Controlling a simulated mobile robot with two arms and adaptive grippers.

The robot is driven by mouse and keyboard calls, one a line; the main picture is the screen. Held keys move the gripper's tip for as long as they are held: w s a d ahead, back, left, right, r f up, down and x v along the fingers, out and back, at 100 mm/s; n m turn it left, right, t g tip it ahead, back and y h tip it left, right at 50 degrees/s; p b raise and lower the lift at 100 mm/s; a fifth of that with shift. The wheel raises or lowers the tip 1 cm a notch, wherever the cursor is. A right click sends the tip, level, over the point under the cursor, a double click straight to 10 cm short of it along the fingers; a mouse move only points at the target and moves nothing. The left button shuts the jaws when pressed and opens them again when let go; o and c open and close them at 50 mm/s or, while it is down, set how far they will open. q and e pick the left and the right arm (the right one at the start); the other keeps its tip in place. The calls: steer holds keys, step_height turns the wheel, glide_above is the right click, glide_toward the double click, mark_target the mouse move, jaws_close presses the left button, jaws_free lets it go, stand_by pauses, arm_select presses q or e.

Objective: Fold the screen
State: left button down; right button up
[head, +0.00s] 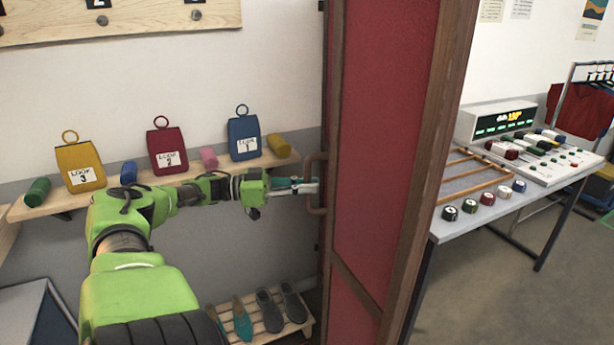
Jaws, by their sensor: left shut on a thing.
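The screen (382,120) stands upright at the centre of the head view, with red panels in dark brown wooden frames. Its panels stand at an angle to each other, seen steeply from the side. A brown handle (309,186) sticks out from its left edge. My left arm reaches in from the lower left, and my left gripper (306,187) is at this handle, shut on it. The fingertips are small in the view and partly covered by the handle. My right gripper is not in view.
A wall shelf (110,194) behind my arm holds yellow, red and blue tags and small coloured rolls. Shoes stand on a low rack (262,330) below. Right of the screen is a table (455,227) with a control console (545,160). Floor (500,300) is clear at lower right.

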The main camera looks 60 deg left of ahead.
arm_select(q)
steer(key=shift+f, duration=0.1)
steer(key=c, duration=2)
jaws_free()
steer(key=shift+d, duration=0.1)
steer(key=shift+w, duration=0.2)
steer(key=v, duration=1.2)
